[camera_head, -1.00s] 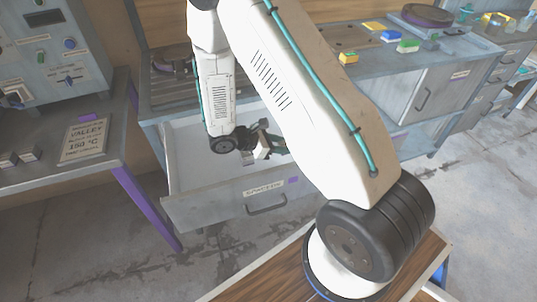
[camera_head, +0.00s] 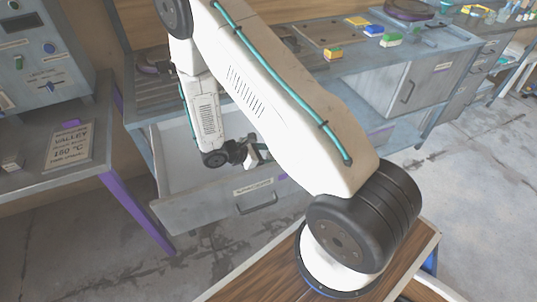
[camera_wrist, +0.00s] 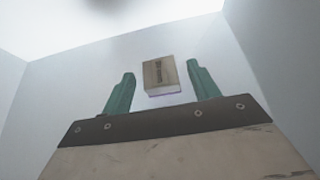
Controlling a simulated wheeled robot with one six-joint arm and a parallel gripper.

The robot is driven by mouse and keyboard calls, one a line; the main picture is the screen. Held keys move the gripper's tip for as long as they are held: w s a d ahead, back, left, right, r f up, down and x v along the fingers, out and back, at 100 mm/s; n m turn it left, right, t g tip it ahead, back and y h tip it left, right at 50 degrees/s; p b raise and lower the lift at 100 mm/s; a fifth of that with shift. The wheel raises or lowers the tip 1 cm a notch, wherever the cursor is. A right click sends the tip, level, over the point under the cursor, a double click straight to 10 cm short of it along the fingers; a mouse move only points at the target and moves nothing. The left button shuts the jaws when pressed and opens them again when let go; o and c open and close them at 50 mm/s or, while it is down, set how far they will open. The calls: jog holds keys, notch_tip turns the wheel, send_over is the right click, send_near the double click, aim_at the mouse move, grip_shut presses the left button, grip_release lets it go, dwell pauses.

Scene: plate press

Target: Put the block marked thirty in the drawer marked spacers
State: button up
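The drawer marked spacers (camera_head: 195,214) is pulled open under the bench in the head view, its label facing out. My gripper (camera_head: 262,153) is down inside the drawer, partly hidden by my arm. In the wrist view, my gripper's two teal fingers (camera_wrist: 161,83) stand apart. A small pale wooden block (camera_wrist: 160,71) with a dark mark and a purplish lower edge shows between and beyond the fingertips, with a gap on each side. It appears to lie inside the pale drawer. I cannot read its mark. The block cannot be made out in the head view.
The bench above the drawer holds several small coloured blocks (camera_head: 391,41) and a round dark plate (camera_head: 409,9). A closed cupboard (camera_head: 425,85) is at the right. The drawer's walls surround my gripper.

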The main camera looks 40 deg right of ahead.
jog(key=shift+a+r, duration=0.1)
jog(key=shift+r, duration=0.1)
jog(key=v, duration=1.1)
jog(key=shift+a, duration=0.15)
jog(key=shift+w+a+r, duration=0.1)
jog(key=shift+a+r, duration=0.05)
jog(key=shift+r, duration=0.2)
jog(key=s+r+m+y, duration=0.3)
jog(key=s+r+m, duration=0.1)
jog(key=r, duration=0.8)
jog(key=s+r+m+y, duration=0.3)
jog(key=s+r+m, duration=0.15)
jog(key=r, duration=0.65)
jog(key=s+a+r+m+t+y, duration=0.1)
jog(key=s+r+m+t+y, duration=0.1)
jog(key=s+r, duration=0.3)
jog(key=s+a+r+m+t+y, duration=0.2)
jog(key=s+r+m+y, duration=0.1)
jog(key=s, duration=0.7)
notch_tip(320, 180, up, 2)
jog(key=shift+r+m+t+y, duration=0.15)
jog(key=shift+m+t+y, duration=0.25)
jog(key=shift+m, duration=0.35)
